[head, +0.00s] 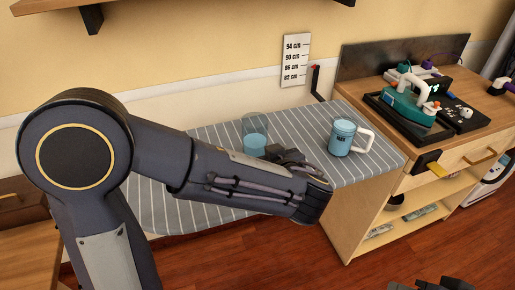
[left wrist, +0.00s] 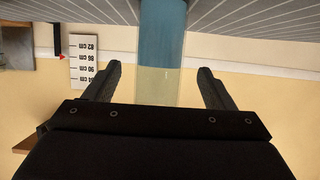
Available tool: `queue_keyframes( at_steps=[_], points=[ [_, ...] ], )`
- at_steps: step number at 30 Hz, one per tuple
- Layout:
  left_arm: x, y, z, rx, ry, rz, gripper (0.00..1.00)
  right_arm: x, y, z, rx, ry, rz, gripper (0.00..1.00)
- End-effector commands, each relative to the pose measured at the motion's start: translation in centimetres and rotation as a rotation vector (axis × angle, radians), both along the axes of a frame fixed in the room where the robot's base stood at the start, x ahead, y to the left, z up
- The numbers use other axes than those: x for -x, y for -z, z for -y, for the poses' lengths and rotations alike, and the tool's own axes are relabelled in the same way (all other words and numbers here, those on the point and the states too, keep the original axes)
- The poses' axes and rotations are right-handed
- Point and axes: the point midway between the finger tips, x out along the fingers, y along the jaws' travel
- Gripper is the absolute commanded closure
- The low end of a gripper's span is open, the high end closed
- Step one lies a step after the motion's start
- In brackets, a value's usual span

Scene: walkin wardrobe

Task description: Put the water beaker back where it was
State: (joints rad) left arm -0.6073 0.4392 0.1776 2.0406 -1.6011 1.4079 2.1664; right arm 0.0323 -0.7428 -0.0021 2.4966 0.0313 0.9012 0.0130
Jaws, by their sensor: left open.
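The water beaker (head: 254,133), a clear cylinder with blue water in its lower part, stands upright on the striped ironing board (head: 200,212). In the left wrist view, which is upside down, the beaker (left wrist: 161,45) shows between the two fingers. My left gripper (head: 277,153) is open just in front of the beaker; gaps show on both sides of it in the left wrist view (left wrist: 160,72). The arm and gripper hide part of the board. A dark piece at the head view's bottom edge looks like my right gripper (head: 445,284); its fingers cannot be made out.
A blue mug (head: 342,138) with a white handle stands on the board, right of the beaker. A wooden cabinet (head: 440,150) with a teal iron (head: 412,105) on top stands at the right. A height scale (head: 296,60) hangs on the wall. A shelf (head: 200,3) is overhead.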

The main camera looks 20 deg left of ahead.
Motion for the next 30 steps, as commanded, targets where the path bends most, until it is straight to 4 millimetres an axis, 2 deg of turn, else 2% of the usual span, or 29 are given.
queue_keyframes(
  at_steps=[6,14,26,29,30],
  points=[
    [3.0,-1.5,2.1,0.001,0.002,0.002,0.23,0.0,0.5,0.0,0.000,0.000,0.000,0.63],
    [4.1,-2.1,2.8,0.000,0.000,0.000,0.23,0.0,0.6,0.0,0.000,0.000,0.000,0.63],
    [4.1,-2.1,2.7,0.000,-0.001,-0.001,0.23,0.0,0.6,0.0,0.000,0.000,0.000,0.63],
    [4.3,-2.2,1.5,-0.006,-0.016,-0.044,0.23,0.0,0.2,0.0,0.000,0.000,0.000,0.63],
    [4.6,-2.2,0.3,-0.010,-0.027,-0.087,0.23,0.0,-0.1,0.0,0.000,0.000,0.000,0.63]
  ],
)
